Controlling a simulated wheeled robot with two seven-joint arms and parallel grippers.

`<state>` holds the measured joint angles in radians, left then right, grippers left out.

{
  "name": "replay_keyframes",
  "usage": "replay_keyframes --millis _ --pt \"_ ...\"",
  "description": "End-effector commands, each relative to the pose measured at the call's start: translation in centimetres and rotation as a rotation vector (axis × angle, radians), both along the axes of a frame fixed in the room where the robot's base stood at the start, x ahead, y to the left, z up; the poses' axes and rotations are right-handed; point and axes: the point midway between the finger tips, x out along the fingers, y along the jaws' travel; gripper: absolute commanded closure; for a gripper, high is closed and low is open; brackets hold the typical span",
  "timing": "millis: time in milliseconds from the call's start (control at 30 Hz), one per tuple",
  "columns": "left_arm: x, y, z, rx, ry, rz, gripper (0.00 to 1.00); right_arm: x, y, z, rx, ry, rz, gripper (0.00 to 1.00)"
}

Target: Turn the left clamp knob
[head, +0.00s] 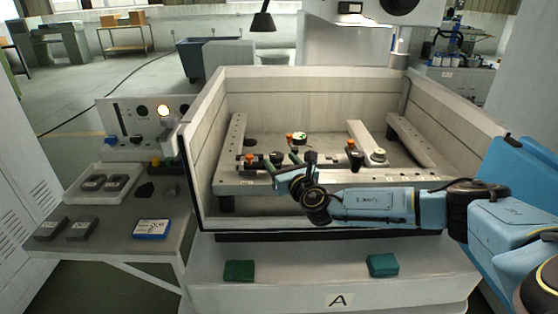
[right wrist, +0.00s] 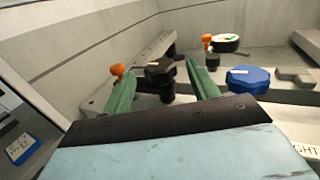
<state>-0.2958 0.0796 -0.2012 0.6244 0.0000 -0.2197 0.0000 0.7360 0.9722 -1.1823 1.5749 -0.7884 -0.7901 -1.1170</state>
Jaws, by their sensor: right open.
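A black lobed clamp knob (right wrist: 160,70) with a pale mark on top stands on a dark stem in the right wrist view, beside an orange-topped post (right wrist: 117,70). That post (head: 250,159) shows at the left of the fixture in the head view, where my gripper partly hides the knob area. My right gripper (head: 287,160) is open and empty over the fixture. In the right wrist view its green fingers (right wrist: 163,88) appear on either side of the black knob; I cannot tell whether they touch it. My left gripper is not in view.
The white tank wall (head: 197,180) surrounds the fixture. A blue disc (right wrist: 248,80) sits right of my fingers, and a black round part with a green mark (right wrist: 226,43) stands behind. Another orange-topped clamp (head: 353,153) stands to the right. A side bench (head: 110,240) holds small blocks.

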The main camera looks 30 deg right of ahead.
Motion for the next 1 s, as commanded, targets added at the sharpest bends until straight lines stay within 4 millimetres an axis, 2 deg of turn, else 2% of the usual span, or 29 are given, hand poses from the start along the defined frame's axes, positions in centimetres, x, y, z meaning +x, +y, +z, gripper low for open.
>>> replay_keyframes --millis 200,567,900,1000 --pt "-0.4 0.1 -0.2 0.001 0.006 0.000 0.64 1.8 -0.3 0.0 0.000 0.000 -0.001 0.41" --pt "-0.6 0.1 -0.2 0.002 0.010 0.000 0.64 2.1 -0.3 0.0 0.000 0.001 0.000 0.42" --pt "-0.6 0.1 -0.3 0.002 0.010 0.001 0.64 2.0 -0.3 0.0 0.000 0.001 0.000 0.85" --pt "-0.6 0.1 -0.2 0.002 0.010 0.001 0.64 2.0 -0.3 0.0 0.000 0.001 -0.002 0.85"
